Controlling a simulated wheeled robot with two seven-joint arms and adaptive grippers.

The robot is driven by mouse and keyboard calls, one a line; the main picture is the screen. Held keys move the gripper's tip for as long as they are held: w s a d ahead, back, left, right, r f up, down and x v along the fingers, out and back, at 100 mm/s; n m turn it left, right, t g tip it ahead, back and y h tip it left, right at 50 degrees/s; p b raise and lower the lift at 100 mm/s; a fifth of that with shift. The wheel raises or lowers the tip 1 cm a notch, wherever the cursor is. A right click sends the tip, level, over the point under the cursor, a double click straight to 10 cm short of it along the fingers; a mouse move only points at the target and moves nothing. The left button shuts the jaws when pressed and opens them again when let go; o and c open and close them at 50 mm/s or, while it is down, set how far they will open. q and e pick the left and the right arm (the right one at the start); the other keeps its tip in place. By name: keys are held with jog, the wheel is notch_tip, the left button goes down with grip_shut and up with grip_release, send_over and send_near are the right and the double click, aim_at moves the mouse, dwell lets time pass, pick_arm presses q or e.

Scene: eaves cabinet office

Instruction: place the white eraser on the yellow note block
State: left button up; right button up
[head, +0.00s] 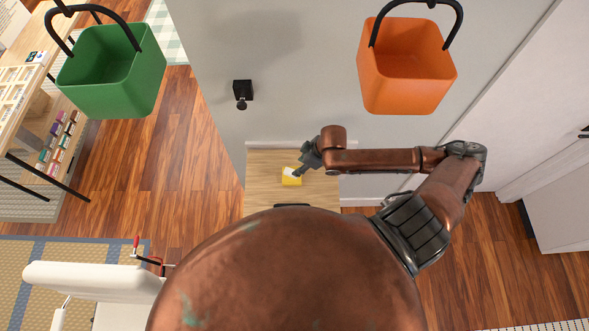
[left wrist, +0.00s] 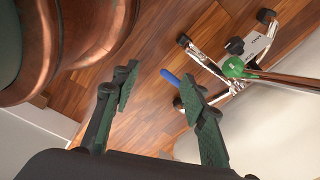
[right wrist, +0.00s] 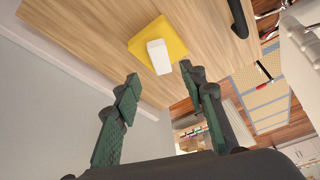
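The yellow note block (head: 292,181) lies on the small wooden cabinet top. The white eraser (right wrist: 158,56) shows over the note block (right wrist: 160,36) in the right wrist view and appears to rest on it, near one edge; its contact beneath is hidden. In the head view the small white eraser (head: 289,171) overlaps the block's upper part. My right gripper (head: 303,169) is just beside them. In the right wrist view its fingers (right wrist: 160,73) are apart, with the eraser beyond the gap and touching neither finger. My left gripper (left wrist: 160,73) is open and empty, above the floor.
The wooden top (head: 262,192) has bare room around the block, with a dark handle (right wrist: 238,18) at its front and a wall behind. A green basket (head: 112,75) and an orange basket (head: 405,72) hang above. A white chair (head: 95,283) stands at left.

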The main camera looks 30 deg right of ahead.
jog(key=shift+v, duration=2.3)
jog(key=shift+a, duration=0.1)
